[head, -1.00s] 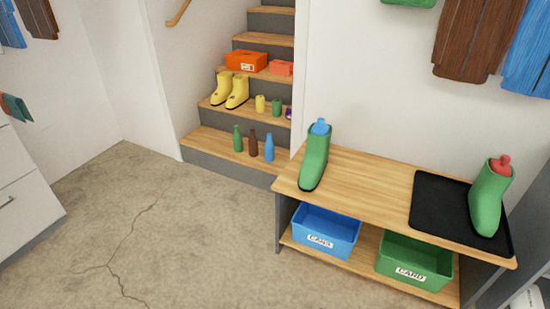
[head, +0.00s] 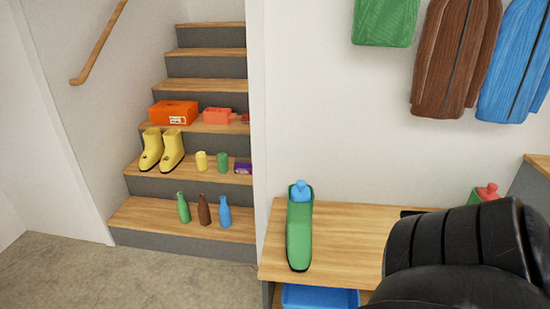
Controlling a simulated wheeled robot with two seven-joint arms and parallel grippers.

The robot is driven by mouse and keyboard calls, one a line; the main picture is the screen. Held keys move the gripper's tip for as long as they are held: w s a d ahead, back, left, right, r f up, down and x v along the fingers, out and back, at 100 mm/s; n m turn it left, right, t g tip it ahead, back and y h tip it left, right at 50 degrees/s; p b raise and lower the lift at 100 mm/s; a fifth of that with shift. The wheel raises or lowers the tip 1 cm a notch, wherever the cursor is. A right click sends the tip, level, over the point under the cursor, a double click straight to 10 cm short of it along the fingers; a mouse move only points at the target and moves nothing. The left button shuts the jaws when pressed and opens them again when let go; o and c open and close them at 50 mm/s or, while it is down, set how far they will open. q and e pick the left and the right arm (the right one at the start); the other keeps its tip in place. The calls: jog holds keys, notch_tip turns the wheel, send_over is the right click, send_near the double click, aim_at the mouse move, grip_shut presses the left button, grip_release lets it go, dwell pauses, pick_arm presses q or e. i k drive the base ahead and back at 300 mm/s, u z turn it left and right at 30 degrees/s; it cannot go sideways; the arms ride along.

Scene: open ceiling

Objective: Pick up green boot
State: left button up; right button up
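A green boot (head: 299,235) stands upright on the left end of the wooden bench (head: 345,240), with a blue bottle (head: 301,191) sticking out of its top. A second green boot (head: 476,198) with a red bottle (head: 487,190) in it is at the right of the bench. My black arm hides most of this second boot and the right part of the bench. Neither of my grippers shows in the head view.
A blue bin (head: 318,297) is under the bench. Stairs at the left hold yellow boots (head: 162,149), an orange box (head: 174,112) and several bottles and cans. Coats (head: 455,55) hang on the wall above the bench. The bench is clear around the left boot.

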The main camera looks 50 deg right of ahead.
aim_at(299, 234)
jog(key=z, duration=0.65)
jog(key=i, duration=1.15)
jog(key=z, duration=0.95)
